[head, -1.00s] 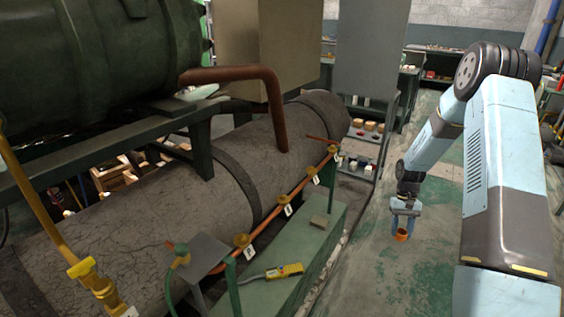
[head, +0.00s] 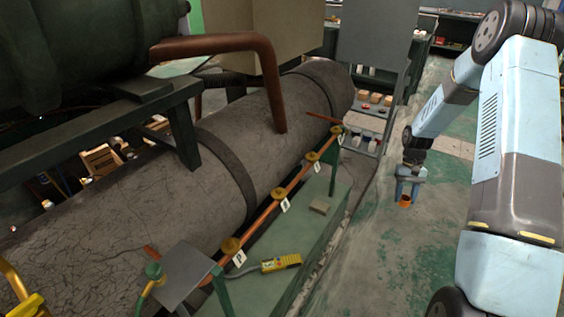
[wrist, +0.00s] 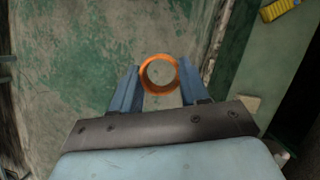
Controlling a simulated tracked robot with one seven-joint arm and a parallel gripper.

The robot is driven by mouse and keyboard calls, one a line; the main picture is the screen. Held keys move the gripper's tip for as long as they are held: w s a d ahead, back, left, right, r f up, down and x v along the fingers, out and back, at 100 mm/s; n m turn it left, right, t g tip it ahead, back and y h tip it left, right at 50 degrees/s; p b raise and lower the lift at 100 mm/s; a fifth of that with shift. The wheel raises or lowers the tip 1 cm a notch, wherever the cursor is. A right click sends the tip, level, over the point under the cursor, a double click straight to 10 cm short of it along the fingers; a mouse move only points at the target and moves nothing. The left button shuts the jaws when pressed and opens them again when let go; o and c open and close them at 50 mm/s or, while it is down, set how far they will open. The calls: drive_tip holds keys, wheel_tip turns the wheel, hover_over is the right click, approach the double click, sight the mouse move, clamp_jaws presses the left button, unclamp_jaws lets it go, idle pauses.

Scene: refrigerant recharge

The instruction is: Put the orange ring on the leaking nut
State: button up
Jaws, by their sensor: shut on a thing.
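The orange ring (wrist: 174,84) sits between the two blue fingers of my gripper (wrist: 156,90) in the wrist view, and the gripper is shut on it. In the head view the orange ring (head: 405,202) hangs below my gripper (head: 409,194), over the floor to the right of the green bench. Several brass nuts sit along the copper pipe (head: 262,220), among them a nut (head: 231,245), a nut (head: 279,193) and a nut (head: 312,157). White letter tags hang beside them, too small to read surely. I cannot tell which nut leaks.
A grey plate (head: 187,270) stands at the pipe's near end. A large cracked cylinder (head: 110,205) lies behind the pipe. The floor (head: 385,265) beside the bench is clear.

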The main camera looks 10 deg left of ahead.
drive_tip(key=a+r+m+y, duration=0.2)
drive_tip(key=a+r+m, duration=0.25)
drive_tip(key=a, duration=0.75)
wheel_tip(320, 180, up, 15)
drive_tip(key=m+t+y, duration=0.2)
drive_tip(key=m+t, duration=0.3)
drive_tip(key=m, duration=0.9)
hover_over(277, 189)
drive_tip(key=d, duration=0.1)
drive_tip(key=shift+s, duration=0.1)
drive_tip(key=shift+f, duration=1.9)
drive_tip(key=shift+f+y, duration=0.2)
drive_tip(key=shift+y, duration=0.1)
drive_tip(key=shift+f, duration=1.65)
drive_tip(key=o, duration=1.3)
